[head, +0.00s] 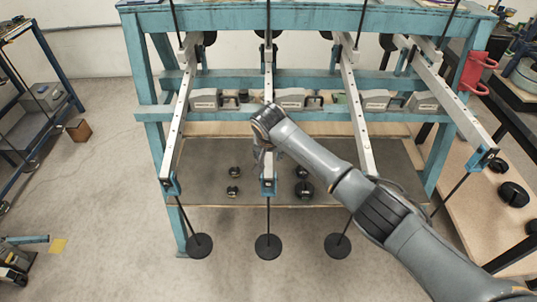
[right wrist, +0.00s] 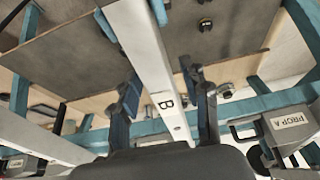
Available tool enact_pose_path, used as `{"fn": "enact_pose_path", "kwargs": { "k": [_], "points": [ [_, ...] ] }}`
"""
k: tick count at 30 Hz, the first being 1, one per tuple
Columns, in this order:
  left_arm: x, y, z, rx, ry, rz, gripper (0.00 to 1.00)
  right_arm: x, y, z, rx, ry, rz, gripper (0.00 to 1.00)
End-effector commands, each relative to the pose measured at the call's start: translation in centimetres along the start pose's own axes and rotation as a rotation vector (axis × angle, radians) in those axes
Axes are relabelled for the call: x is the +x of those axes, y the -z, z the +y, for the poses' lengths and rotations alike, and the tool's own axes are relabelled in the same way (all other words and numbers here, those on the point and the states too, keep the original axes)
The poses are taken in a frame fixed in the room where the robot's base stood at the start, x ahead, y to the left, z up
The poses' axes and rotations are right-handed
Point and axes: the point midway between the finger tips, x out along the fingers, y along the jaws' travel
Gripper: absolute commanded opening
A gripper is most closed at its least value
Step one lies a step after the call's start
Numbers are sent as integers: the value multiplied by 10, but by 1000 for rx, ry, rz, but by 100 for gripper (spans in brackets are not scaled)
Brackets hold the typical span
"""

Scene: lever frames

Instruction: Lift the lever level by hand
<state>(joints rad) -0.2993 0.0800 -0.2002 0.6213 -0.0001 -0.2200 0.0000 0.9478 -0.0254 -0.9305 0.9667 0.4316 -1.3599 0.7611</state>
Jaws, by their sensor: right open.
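Several pale beam levers reach forward from a teal frame. The lever marked B (right wrist: 150,55) in the right wrist view runs between my right gripper's fingers; in the head view it is the second lever (head: 268,88) from the left. My right gripper (right wrist: 163,82) is open, with one finger on each side of the bar and gaps visible. In the head view the right gripper (head: 265,150) is largely hidden under its wrist. The lever's blue end (head: 268,186) carries a rod with a black disc (head: 268,247). My left gripper is not in view.
The teal frame (head: 140,60) has a lower shelf (head: 205,195) with small black weights (head: 304,189). Grey prop blocks (head: 205,99) sit along its crossbar; one is marked PROP A (right wrist: 288,122). Neighbouring levers (head: 178,125) flank the arm. Floor is open at left.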

Motion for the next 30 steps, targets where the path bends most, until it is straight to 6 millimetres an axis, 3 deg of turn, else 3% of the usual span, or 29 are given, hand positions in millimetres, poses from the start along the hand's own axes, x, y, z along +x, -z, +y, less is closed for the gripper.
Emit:
{"fn": "enact_pose_path", "kwargs": {
  "k": [3, 10, 20, 30],
  "points": [
    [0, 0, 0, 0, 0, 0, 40, 0, 0, 0, 0, 0, 0, 46],
    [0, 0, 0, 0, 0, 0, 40, 0, 0, 0, 0, 0, 0, 0],
    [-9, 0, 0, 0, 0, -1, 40, -10, 4, 0, 1, 0, -10, 0],
    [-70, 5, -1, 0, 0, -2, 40, -75, 25, 0, 3, -1, -132, 0]
  ]
}}
